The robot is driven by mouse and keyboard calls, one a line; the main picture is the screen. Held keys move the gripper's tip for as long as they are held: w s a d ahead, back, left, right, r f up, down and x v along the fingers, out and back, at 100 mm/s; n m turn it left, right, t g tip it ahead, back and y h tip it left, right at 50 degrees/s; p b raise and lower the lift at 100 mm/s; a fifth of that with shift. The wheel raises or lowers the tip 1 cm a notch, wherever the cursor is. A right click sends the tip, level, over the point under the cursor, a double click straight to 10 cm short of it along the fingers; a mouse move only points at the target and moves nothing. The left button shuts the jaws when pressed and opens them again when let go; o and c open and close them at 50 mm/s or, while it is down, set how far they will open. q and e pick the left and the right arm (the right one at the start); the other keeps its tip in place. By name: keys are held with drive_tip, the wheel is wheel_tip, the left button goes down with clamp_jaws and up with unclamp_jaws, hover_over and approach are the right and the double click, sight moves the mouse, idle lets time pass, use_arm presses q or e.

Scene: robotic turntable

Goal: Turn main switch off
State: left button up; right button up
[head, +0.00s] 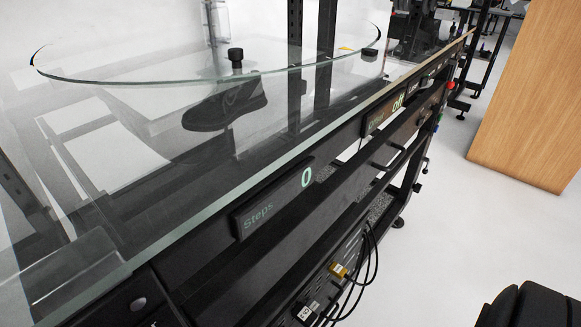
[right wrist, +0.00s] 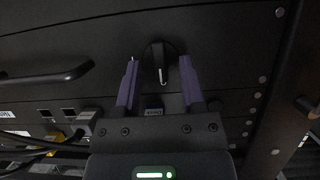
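The main switch appears to be the black rotary knob (right wrist: 161,66) with a white pointer line, on a dark panel in the right wrist view. Its pointer line stands about vertical in that picture. My right gripper (right wrist: 158,60) is open, with one purple finger to each side of the knob. I see a gap between each finger and the knob; how far the tips are from the panel is hard to tell. The knob is not clear in the head view. My left gripper is not in view.
The head view shows the glass turntable top (head: 180,222), a "Steps" display (head: 272,200) reading 0, and a second display (head: 386,113). A black handle (right wrist: 45,77) is left of the knob. Plugged cables (right wrist: 35,143) lie lower left.

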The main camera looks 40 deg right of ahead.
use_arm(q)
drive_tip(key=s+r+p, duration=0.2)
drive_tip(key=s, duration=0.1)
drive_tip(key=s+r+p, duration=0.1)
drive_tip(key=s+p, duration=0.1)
use_arm(e)
drive_tip(key=v, duration=1)
drive_tip(key=shift+f, duration=0.1)
